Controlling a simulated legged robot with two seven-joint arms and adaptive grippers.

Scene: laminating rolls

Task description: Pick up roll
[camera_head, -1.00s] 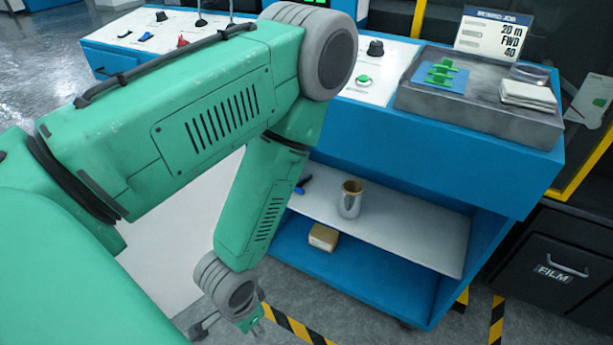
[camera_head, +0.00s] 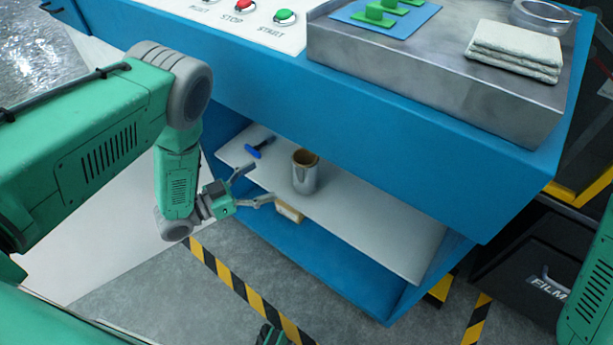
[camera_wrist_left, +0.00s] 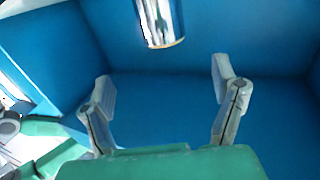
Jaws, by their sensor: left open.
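The roll (camera_head: 305,178), a shiny silver cylinder with a brown core, stands upright on the white middle shelf (camera_head: 380,226) of the blue machine. My left gripper (camera_head: 257,187) is open and empty. It is to the left of the roll at the shelf's front, pointing toward it and apart from it. I do not see my right gripper; only part of my right arm shows at the right edge.
A blue-handled tool (camera_head: 260,147) lies on the shelf left of the roll. The blue console (camera_head: 330,105) overhangs the shelf. A black FILM bin (camera_head: 520,270) stands right. The shelf right of the roll is clear.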

